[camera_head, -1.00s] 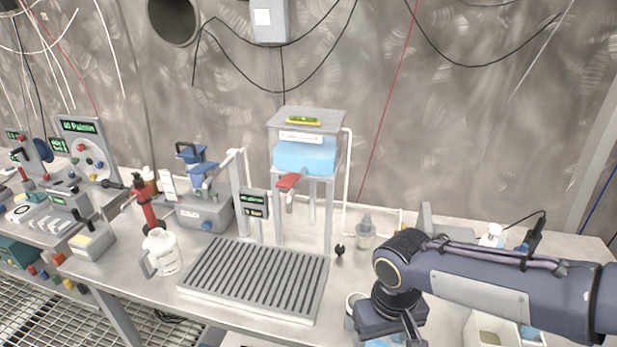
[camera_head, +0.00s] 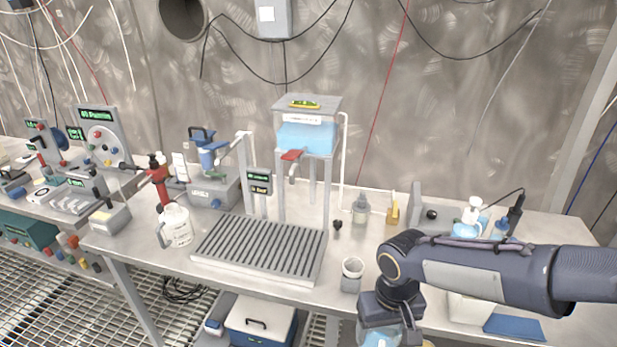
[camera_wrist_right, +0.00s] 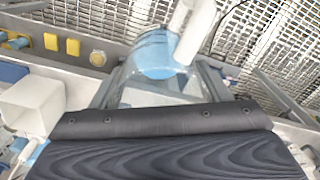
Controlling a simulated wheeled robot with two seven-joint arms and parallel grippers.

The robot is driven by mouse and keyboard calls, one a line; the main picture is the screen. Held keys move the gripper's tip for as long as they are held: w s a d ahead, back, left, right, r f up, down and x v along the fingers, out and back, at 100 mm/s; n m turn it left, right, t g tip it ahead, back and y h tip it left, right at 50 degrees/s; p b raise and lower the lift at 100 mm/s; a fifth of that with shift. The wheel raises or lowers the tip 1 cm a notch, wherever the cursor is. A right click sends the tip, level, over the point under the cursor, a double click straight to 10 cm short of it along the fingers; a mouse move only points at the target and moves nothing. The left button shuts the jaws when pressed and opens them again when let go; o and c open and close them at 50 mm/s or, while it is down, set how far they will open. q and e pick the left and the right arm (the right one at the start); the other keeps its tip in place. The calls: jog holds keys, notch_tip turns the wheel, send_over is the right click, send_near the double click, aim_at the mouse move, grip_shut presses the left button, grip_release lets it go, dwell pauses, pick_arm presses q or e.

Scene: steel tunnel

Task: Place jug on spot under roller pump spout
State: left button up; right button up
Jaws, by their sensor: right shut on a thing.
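My right gripper (camera_head: 385,318) is at the bottom of the head view, by the table's front edge. It is shut on a clear jug (camera_head: 380,338) with blue contents, mostly cut off below. In the right wrist view the jug (camera_wrist_right: 150,62) is between the grey fingers, with a white tube-like part beside it. A panel with a pale disc and coloured knobs (camera_head: 101,139), perhaps the roller pump, stands far left. Its spout and the spot under it cannot be made out. A white handled jug (camera_head: 176,226) stands left of the slatted tray. My left gripper is out of view.
The slatted grey tray (camera_head: 262,247) fills the table's middle, below a raised blue tank (camera_head: 307,136). A grey cup (camera_head: 352,274) stands near the front edge, close to my right arm. Bottles (camera_head: 467,222) stand at the right. A cooler box (camera_head: 262,318) is under the table.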

jog(key=w+d+f, duration=0.3)
jog(key=f, duration=0.2)
jog(key=w+d+f+m, duration=0.1)
jog(key=w+d+f, duration=0.1)
jog(key=f, duration=0.3)
jog(key=shift+w+d+f+m, duration=0.3)
jog(key=shift+w+d+f, duration=0.1)
jog(key=shift+w, duration=0.45)
